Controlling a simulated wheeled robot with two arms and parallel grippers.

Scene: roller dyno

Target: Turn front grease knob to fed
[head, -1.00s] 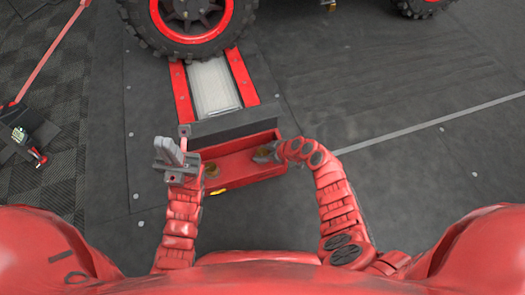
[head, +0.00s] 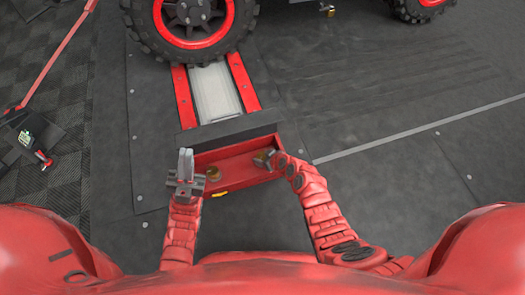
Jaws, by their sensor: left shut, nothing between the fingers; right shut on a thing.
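A red housing (head: 236,178) sits at the near end of the roller unit. One brass knob (head: 214,173) stands on its left part, with nothing on it. My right gripper (head: 264,158) is shut on a second brass knob (head: 263,153) at the housing's right end, and hides part of it. I cannot tell from labels which knob is the front one, nor read its setting. My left gripper (head: 186,153) is shut and empty, its fingers pointing up, at the housing's left end and apart from the left knob.
The roller bed (head: 214,92) between red rails lies beyond the housing, with a vehicle's wheel (head: 195,18) at its far end. A red-handled tool (head: 43,158) lies on the floor at far left. The floor (head: 400,150) to the right is clear.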

